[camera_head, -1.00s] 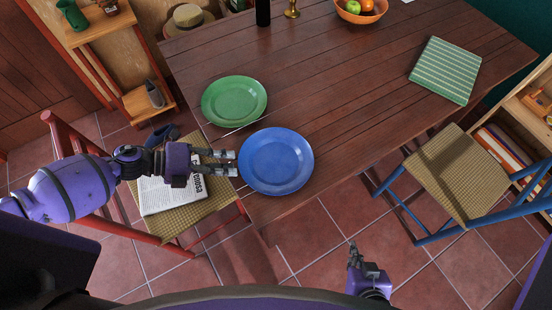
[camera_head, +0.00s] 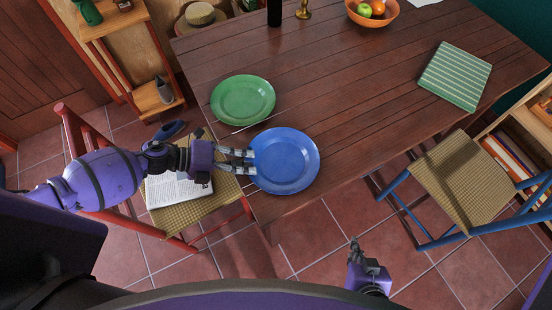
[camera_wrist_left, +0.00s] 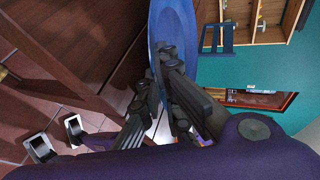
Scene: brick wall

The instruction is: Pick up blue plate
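The blue plate (camera_head: 290,160) lies on the wooden table near its front left corner. My left gripper (camera_head: 249,161) reaches in from the left with its two fingertips apart at the plate's left rim. In the left wrist view the plate (camera_wrist_left: 178,28) shows edge-on, with its rim reaching down by the fingers (camera_wrist_left: 155,85). The fingers hide part of the rim, and contact is hard to tell. My right gripper (camera_head: 354,246) is low in the head view, away from the table's front edge and the plate; its finger opening is too small to judge.
A green plate (camera_head: 243,100) lies just behind the blue plate. A red chair (camera_head: 214,207) with a newspaper stands under my left arm. A striped green mat (camera_head: 455,76), a fruit bowl (camera_head: 385,17) and a bottle (camera_head: 274,12) are farther off. The table's middle (camera_head: 345,95) is clear.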

